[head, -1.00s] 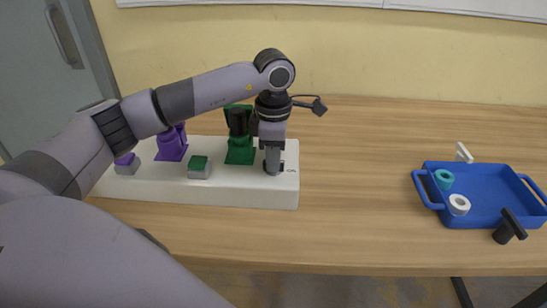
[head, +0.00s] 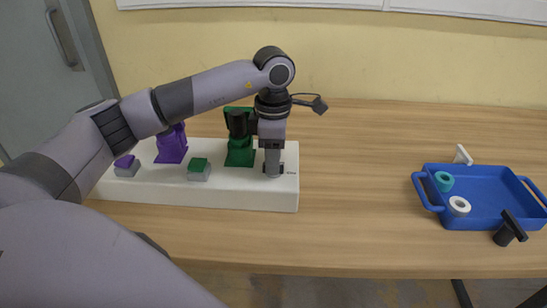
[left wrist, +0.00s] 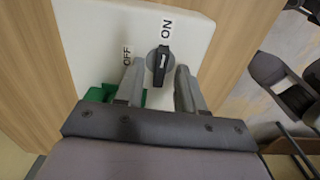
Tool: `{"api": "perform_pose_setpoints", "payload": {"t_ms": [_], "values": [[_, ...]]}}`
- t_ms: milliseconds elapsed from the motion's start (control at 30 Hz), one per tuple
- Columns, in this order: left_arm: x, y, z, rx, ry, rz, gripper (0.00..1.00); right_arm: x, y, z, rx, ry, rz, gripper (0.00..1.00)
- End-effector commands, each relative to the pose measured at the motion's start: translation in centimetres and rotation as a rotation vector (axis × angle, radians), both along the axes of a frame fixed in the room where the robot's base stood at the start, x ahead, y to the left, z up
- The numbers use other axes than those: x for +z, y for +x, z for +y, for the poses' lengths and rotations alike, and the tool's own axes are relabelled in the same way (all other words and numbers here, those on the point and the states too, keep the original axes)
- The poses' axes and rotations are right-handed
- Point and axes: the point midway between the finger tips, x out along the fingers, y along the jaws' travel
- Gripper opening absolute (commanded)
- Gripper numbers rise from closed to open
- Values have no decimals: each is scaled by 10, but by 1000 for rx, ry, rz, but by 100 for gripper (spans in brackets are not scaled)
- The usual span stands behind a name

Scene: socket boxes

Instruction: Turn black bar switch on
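The black bar switch (left wrist: 158,62) sits on the white socket box (head: 240,197). In the left wrist view, its bar points up toward the ON label (left wrist: 166,28); the OFF label (left wrist: 127,57) is to its left. My left gripper (head: 272,172) is over the right end of the box, pointing down. In the left wrist view the left gripper (left wrist: 160,72) is open, one finger on each side of the switch, with small gaps. In the head view the fingers mostly hide the switch. My right gripper is not in view.
On the box stand a green socket with a dark plug (head: 239,150), a green switch (head: 199,169), a purple socket (head: 171,148) and a purple switch (head: 127,165). A blue tray (head: 480,222) with rings is at right. The table between is clear.

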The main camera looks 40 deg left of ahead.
Motion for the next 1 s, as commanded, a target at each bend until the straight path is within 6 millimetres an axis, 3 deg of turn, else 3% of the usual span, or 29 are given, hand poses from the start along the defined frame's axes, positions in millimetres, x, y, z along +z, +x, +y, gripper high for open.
{"api": "perform_pose_setpoints", "payload": {"t_ms": [200,400,1000], "values": [[37,1,0,0,-1,-6,38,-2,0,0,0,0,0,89],[61,1,0,-1,-1,-4,38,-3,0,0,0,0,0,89],[65,0,0,-1,-1,-2,38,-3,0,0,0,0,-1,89]]}}
